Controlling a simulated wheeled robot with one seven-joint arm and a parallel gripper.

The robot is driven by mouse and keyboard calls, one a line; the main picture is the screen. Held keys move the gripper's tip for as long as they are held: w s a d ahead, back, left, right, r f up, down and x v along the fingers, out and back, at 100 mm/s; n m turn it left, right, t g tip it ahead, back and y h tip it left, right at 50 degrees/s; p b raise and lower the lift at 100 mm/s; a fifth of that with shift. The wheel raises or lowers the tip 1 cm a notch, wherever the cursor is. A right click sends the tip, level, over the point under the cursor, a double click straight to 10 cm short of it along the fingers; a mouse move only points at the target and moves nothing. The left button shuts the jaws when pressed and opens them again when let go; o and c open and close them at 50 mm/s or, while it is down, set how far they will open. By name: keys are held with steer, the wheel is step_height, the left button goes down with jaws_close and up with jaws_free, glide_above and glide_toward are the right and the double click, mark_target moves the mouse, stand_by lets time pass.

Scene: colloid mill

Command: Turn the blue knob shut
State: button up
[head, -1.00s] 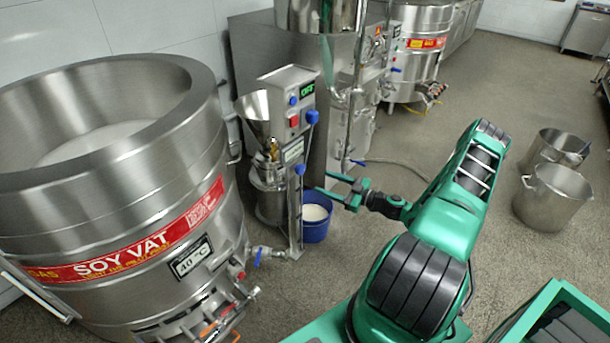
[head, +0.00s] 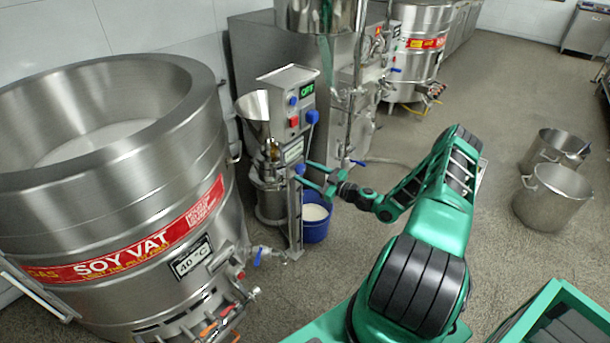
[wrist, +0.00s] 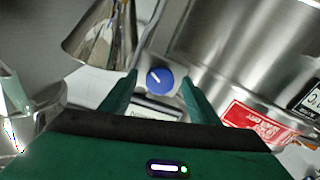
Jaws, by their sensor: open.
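The blue knob (head: 299,169) is on the front of the colloid mill's column, below its control box. In the wrist view the knob (wrist: 159,80) shows face-on as a round blue dial with a white pointer line. My gripper (head: 306,174) is open and level with the knob. In the wrist view my two green fingers stand one on each side of the knob, with a gap to it on both sides. I cannot tell whether the fingertips reach past its face.
A second blue knob (head: 313,117) and a red button (head: 294,121) are higher on the control box. A blue bucket (head: 315,222) with white liquid stands below my gripper. The large soy vat (head: 130,235) is at left. Floor at right is clear up to two steel pots (head: 553,195).

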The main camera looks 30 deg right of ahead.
steer(key=shift+w, duration=0.15)
steer(key=shift+c, duration=0.4)
steer(key=c, duration=1)
steer(key=shift+a, duration=0.3)
steer(key=shift+d, duration=0.15)
